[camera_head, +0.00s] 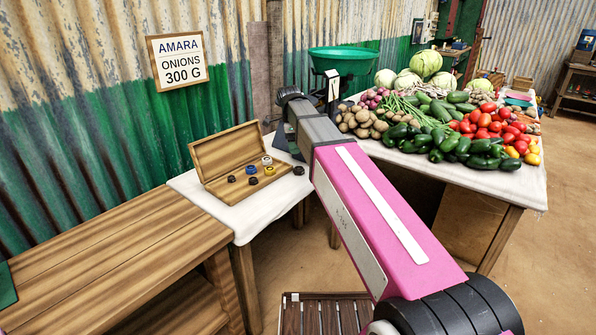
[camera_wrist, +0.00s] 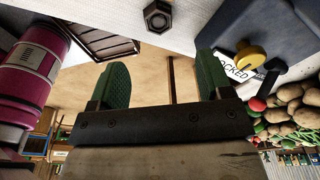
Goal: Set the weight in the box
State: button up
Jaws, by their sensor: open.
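A small dark weight (camera_head: 298,170) lies on the white cloth just right of the box. In the wrist view a dark six-sided weight (camera_wrist: 157,16) with a hole or recess in its top sits on the cloth, beyond and between my fingertips. The open wooden box (camera_head: 208,184) stands on the cloth with its lid raised at the back. It holds several small weights, dark, blue, yellow and pale ones. My gripper (camera_wrist: 163,75) is open and empty, its two green pads apart from the weight.
A blue-grey scale body (camera_wrist: 280,35) with a yellow knob and a "LOCKED" label is close right of my gripper. The scale's green pan (camera_head: 343,60) shows behind my arm. Vegetables cover the right table. A bare wooden bench (camera_head: 110,255) stands at left.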

aim_at(299, 168)
jog(key=f, duration=0.6)
jog(key=d+f, duration=0.1)
jog(key=f, duration=0.3)
jog(key=shift+s, duration=0.15)
jog(key=shift+r, duration=0.1)
jog(key=c, duration=1.2)
jog(key=shift+r, duration=0.1)
